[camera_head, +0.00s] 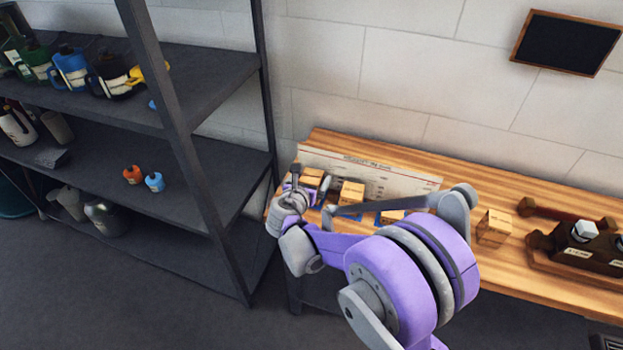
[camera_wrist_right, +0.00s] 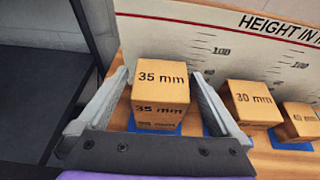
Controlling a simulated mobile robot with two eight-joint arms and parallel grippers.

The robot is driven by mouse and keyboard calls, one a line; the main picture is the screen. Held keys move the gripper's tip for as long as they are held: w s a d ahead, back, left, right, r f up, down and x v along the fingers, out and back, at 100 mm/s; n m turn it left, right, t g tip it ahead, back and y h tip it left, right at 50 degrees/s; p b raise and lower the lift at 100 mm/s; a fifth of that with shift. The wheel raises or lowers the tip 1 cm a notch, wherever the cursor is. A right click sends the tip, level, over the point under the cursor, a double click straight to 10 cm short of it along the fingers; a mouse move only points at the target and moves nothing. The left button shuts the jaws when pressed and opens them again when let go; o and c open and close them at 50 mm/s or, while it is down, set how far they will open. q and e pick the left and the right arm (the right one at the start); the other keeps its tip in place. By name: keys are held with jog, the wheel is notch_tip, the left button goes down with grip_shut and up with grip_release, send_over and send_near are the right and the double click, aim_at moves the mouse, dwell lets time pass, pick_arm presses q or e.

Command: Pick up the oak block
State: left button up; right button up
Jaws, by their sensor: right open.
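Several light wooden blocks stand in a row on the wooden bench; which one the task calls the oak block I cannot tell. The block marked 35 mm (camera_wrist_right: 161,98) sits on a blue pad and also shows in the head view (camera_head: 312,177). My right gripper (camera_wrist_right: 160,77) is open, with its fingers on either side of this block; contact is not visible. In the head view the right gripper (camera_head: 309,194) partly hides the block. Blocks marked 30 mm (camera_wrist_right: 252,102) and seemingly 40 mm (camera_wrist_right: 301,117) stand to the right. My left gripper is out of view.
A white height scale board (camera_head: 375,174) stands behind the row. Another wooden block (camera_head: 494,227) and a dark wooden fixture (camera_head: 575,250) are farther right on the bench (camera_head: 535,232). A dark metal shelf (camera_head: 225,165) with bottles stands close on the left.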

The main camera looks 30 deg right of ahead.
jog(key=shift+w+d+f, duration=0.15)
jog(key=shift+w+d, duration=0.05)
jog(key=shift+d, duration=0.1)
jog(key=shift+s, duration=0.1)
jog(key=shift+c, duration=0.4)
jog(key=c, duration=1.3)
jog(key=shift+o, duration=0.2)
